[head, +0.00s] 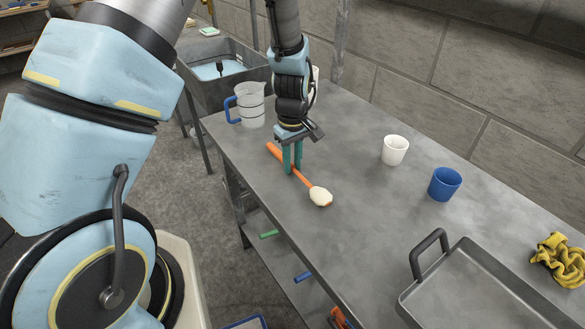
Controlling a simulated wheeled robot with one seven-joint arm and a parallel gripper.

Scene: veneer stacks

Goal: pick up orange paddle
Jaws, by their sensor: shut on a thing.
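The orange paddle (311,186) has a long orange handle and a pale cream rounded head (321,197). In the head view it lies at or very near the surface of the grey metal table (345,240), with its head toward the lower right. My gripper (292,171) points down from above, its green fingers shut on the handle. The fingers hide part of the handle. I cannot tell whether the paddle touches the table or is slightly raised.
A clear jug with a blue handle (250,106) stands to the left behind my gripper. A white cup (395,150), a blue cup (444,184), a grey tray (470,292) and a yellow cloth (561,258) are to the right. A sink (228,83) is behind.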

